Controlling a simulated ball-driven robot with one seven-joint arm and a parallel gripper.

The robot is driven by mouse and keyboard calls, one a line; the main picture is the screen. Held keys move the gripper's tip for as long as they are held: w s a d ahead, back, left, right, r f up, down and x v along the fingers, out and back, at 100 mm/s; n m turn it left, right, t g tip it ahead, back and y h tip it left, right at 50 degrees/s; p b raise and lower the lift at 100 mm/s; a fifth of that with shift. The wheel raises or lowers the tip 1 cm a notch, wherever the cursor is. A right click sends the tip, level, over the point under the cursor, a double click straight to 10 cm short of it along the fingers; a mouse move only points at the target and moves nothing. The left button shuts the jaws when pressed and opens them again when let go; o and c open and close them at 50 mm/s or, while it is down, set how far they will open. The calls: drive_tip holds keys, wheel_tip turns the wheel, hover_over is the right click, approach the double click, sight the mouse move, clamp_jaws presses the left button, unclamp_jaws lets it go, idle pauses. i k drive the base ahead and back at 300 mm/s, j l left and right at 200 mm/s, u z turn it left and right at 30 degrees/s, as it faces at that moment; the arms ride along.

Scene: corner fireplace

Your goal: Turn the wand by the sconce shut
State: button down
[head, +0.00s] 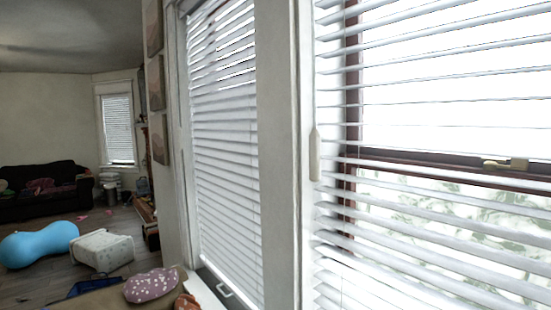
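A thin pale wand (315,150) with a thicker handle hangs at the left edge of the near window blind (430,195). The near blind's slats are tilted open, and bright daylight and a dark window frame show between them. A second blind (222,140) on the window to the left has its slats mostly closed, with gaps near the top. No sconce can be made out. My gripper is not in this view.
A white wall post (278,150) stands between the two windows. At the left are a blue peanut-shaped ball (40,243), a tipped white basket (102,250) and a dark sofa (45,190). A patterned cushion (155,285) lies at the lower middle. Some floor between them is open.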

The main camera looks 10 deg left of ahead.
sight(315, 137)
drive_tip(key=i+l+u, duration=0.75)
drive_tip(key=l, duration=0.3)
drive_tip(key=i, duration=0.1)
